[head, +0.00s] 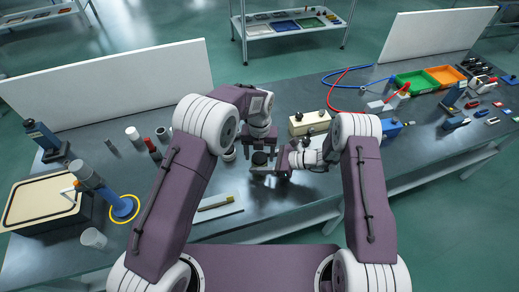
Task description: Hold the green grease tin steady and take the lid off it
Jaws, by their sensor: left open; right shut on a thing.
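The green grease tin (259,169) stands on the bench near the middle of the head view, small and dark, with a dark round lid (260,158) on top. My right gripper (270,168) comes in from the right and is shut on the tin's side. My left gripper (262,147) points down just above the lid and is open. Whether its fingers touch the lid is too small to tell. The grippers partly hide the tin.
A beige box with black knobs (309,123) stands behind my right gripper. A yellow-tipped tool (214,202) lies in front at left. White and dark cylinders (133,134) stand further left. Green (413,84) and orange (446,75) bins are at right. White panels stand along the back.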

